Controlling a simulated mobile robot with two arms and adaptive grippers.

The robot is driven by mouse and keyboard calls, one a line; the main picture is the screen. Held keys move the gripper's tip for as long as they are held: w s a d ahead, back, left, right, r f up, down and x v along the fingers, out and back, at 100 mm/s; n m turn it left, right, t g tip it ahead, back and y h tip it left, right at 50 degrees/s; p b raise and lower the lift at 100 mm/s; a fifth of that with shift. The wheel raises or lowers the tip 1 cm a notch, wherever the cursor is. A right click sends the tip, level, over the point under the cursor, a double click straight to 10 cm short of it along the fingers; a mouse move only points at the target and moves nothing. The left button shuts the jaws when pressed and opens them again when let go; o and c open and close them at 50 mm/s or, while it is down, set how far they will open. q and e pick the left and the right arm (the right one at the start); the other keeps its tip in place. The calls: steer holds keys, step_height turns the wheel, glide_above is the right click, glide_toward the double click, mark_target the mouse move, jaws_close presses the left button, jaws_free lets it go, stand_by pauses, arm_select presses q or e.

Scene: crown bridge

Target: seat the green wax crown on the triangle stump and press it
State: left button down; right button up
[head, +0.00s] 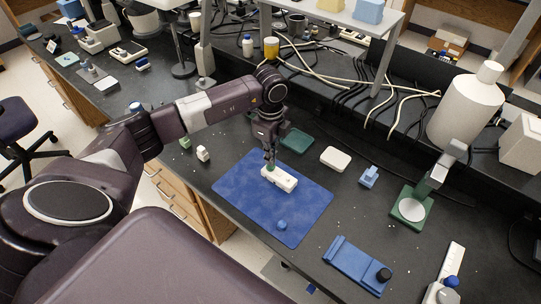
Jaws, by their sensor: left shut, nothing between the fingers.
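My left gripper (269,160) points down over the white block (281,180) on the blue mat (246,200). Its fingers are shut, with no gap to see between them. A small green piece, likely the green wax crown (271,168), shows at the left end of the white block, right under the fingertips. Whether the fingers touch it is too small to tell. The triangle stump cannot be made out; the gripper and the green piece cover that end of the block. My right gripper does not show.
A small blue piece (282,225) lies on the mat's front part. A blue holder (357,265), a green-based stand (410,208), a white dish (335,159) and a green tray (297,140) surround the mat. Cables and a shelf line the back. The mat's left part is clear.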

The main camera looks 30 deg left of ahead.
arm_select(q)
steer(key=shift+f, duration=0.4)
stand_by(0.3)
steer(key=shift+s+d+f+b, duration=0.1)
steer(key=shift+s+f+b, duration=0.1)
steer(key=shift+b, duration=0.1)
steer(key=shift+r, duration=0.1)
step_height(320, 180, up, 3)
steer(key=shift+w+f+p, duration=0.15)
steer(key=shift+p, duration=1.1)
steer(key=shift+r, duration=0.3)
step_height(320, 180, up, 11)
steer(key=shift+r, duration=0.15)
